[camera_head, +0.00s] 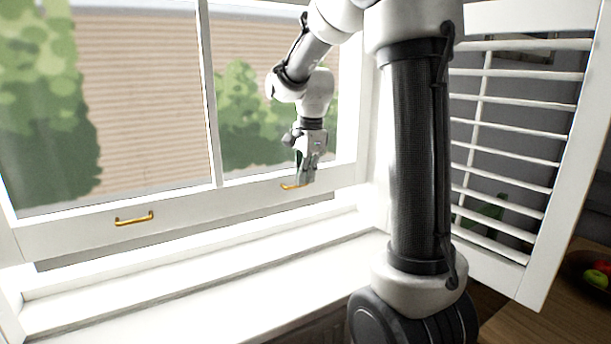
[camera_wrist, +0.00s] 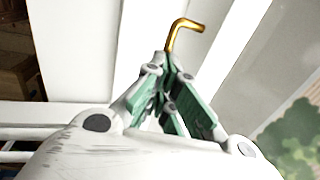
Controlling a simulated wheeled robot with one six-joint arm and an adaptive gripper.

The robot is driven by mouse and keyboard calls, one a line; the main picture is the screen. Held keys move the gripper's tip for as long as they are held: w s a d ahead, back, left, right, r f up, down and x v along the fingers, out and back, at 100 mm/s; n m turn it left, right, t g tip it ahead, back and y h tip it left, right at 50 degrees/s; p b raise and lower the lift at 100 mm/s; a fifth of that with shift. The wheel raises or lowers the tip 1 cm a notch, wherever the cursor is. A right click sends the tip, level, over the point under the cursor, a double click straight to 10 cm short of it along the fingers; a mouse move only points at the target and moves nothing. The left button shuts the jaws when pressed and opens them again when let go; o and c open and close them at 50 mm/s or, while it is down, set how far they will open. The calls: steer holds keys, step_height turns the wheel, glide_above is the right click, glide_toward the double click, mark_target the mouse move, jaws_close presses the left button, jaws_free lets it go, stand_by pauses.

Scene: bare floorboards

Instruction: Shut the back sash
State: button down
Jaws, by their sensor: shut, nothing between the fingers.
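The white window sash (camera_head: 185,218) has two panes and a bottom rail with two brass handles. A grey strip shows below that rail, so the sash looks a little above the sill (camera_head: 190,290). The left handle (camera_head: 134,219) is free. My gripper (camera_head: 306,182) is at the right handle (camera_head: 288,187), in front of the rail. In the wrist view my gripper (camera_wrist: 170,62) has its green-padded fingers together and empty. The right handle (camera_wrist: 184,26) shows just beyond the fingertips there, partly hidden behind them. I cannot tell whether they touch it.
A white louvred shutter (camera_head: 520,130) stands swung open at the right. A wooden table (camera_head: 585,325) with a dark bowl of fruit (camera_head: 597,275) is at the lower right. The sill is clear. A brick-like wall and bushes show outside the glass.

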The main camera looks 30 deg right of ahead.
step_height(320, 180, down, 12)
steer(key=shift+s+f, duration=0.2)
steer(key=shift+f, duration=0.05)
stand_by(0.4)
steer(key=shift+d+r, duration=0.1)
steer(key=shift+r, duration=0.35)
step_height(320, 180, up, 13)
steer(key=s, duration=0.2)
steer(key=s+a+r+n+t, duration=0.1)
steer(key=s+a+n, duration=0.1)
steer(key=s+n, duration=0.7)
steer(key=s+a+n+t, duration=0.1)
steer(key=s+a+n, duration=0.2)
steer(key=s+n, duration=0.6)
steer(key=s, duration=0.6)
steer(key=shift+a+r, duration=0.25)
steer(key=shift+r, duration=0.1)
